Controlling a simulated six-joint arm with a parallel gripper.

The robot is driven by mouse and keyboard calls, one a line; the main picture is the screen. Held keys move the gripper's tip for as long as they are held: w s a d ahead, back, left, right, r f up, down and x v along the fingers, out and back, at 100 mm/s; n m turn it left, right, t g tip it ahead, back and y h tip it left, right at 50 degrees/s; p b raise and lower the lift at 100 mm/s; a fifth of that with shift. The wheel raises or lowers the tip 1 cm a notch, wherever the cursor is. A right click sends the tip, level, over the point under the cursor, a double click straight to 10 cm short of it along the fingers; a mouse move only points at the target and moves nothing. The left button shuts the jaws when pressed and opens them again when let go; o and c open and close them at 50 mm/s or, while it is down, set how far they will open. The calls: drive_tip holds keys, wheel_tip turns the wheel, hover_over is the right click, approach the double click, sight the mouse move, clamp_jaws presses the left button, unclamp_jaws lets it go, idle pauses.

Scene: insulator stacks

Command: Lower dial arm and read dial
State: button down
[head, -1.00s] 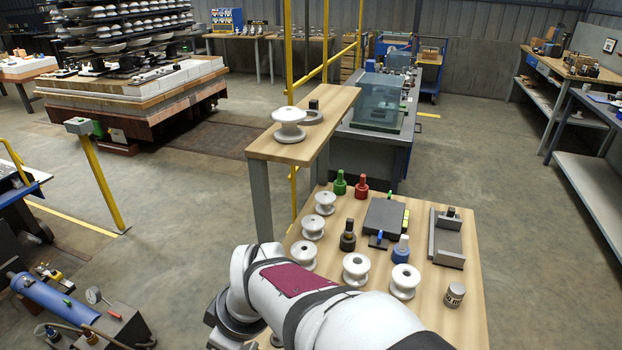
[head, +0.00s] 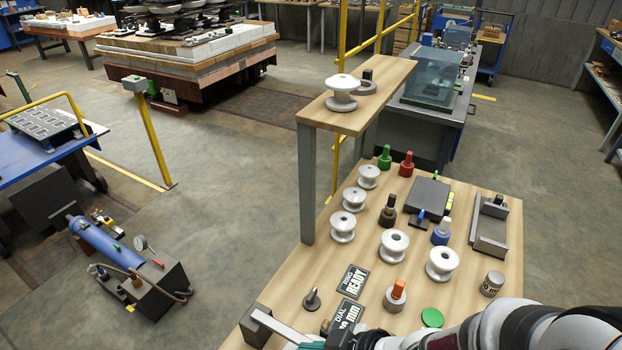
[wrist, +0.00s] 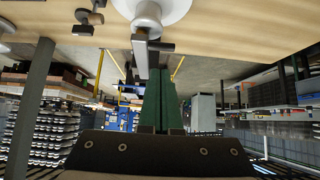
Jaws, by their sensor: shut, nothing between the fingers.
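A light grey bar, which looks like the dial arm (head: 284,330), runs from a dark block at the bottom left of the work table in the head view. In the wrist view a grey bar (wrist: 140,55) with a dark cross piece lies just beyond my fingertips, beside a white round piece (wrist: 150,12). My gripper (wrist: 160,72) has green fingers pressed together with nothing between them; I cannot tell whether they touch the bar. A dark label reading DIAL and mm (head: 346,317) lies nearby, cut partly by my arm; its number is not legible.
A RINGS READY label (head: 355,281), several white spool insulators (head: 394,245), coloured plugs and a grey box (head: 427,199) occupy the wooden table. A raised shelf (head: 390,75) with another insulator (head: 342,92) stands at the back left. My arm covers the front right edge.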

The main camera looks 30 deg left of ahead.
drive_tip(key=shift+d+f, duration=0.25)
drive_tip(key=shift+f, duration=0.45)
idle(0.3)
drive_tip(key=v, duration=1.5)
drive_tip(key=c, duration=1.4)
unclamp_jaws()
drive_tip(key=shift+d+r, duration=0.1)
drive_tip(key=shift+r, duration=0.1)
drive_tip(key=o, duration=0.5)
drive_tip(key=a+n+g+h, duration=0.1)
drive_tip(key=a+n+h, duration=0.1)
drive_tip(key=n, duration=0.1)
drive_tip(key=a+n+g+h, duration=0.1)
drive_tip(key=a+n+h, duration=0.1)
drive_tip(key=n, duration=0.1)
drive_tip(key=a+n+g+h, duration=0.1)
drive_tip(key=a+n+h, duration=0.1)
drive_tip(key=n, duration=0.2)
drive_tip(key=shift+s+r+g, duration=0.2)
drive_tip(key=shift+s+g, duration=0.1)
drive_tip(key=shift+s, duration=0.1)
drive_tip(key=a+r+n+t+h, duration=0.2)
drive_tip(key=a+n+t+h, duration=0.2)
drive_tip(key=a+n, duration=0.45)
drive_tip(key=shift+m, duration=0.25)
drive_tip(key=f, duration=0.5)
drive_tip(key=d+f, duration=0.1)
drive_tip(key=f, duration=0.9)
drive_tip(key=shift+w+d, duration=0.15)
drive_tip(key=shift+w, duration=0.25)
